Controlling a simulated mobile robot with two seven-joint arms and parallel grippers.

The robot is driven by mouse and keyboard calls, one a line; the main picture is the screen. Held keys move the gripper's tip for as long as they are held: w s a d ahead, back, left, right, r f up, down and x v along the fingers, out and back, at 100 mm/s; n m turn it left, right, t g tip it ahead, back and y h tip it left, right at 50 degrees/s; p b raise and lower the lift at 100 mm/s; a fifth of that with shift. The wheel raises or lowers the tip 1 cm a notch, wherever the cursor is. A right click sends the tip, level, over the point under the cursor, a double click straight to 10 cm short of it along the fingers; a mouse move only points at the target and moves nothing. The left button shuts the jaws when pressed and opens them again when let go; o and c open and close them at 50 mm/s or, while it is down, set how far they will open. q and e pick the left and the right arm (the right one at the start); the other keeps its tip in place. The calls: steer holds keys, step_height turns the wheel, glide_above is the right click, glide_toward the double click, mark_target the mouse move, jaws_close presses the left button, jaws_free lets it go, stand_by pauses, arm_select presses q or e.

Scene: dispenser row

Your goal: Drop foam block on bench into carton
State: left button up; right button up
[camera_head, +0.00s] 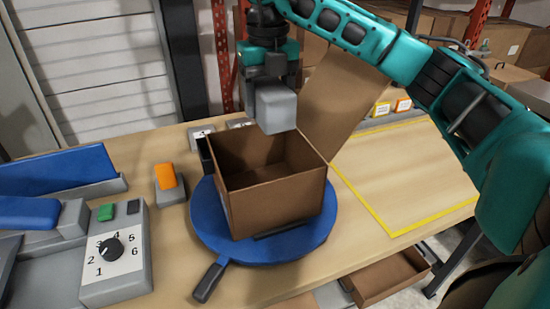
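The foam block (277,108) is a light grey block hanging under my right gripper (270,82), which comes in from the right on the teal arm. The gripper is shut on the block, with its fingers at the block's upper part. The block is above the open brown carton (270,190), near its back edge. The carton's inside looks empty as far as it shows, and one tall flap (340,100) stands up at its back right. The carton stands on a blue round turntable (215,235). My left gripper is not in view.
A dial box (120,260) with numbers and a blue chute (55,172) are at the left. An orange switch (166,176) stands left of the turntable, whose handle (208,282) points to the front. A yellow-outlined area (400,178) on the bench at right is clear.

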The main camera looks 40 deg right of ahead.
step_height(320, 180, down, 4)
steer(key=b, duration=0.3)
steer(key=shift+f, duration=0.15)
steer(key=o, duration=0.6)
steer(key=shift+c, duration=0.2)
steer(key=o, duration=0.5)
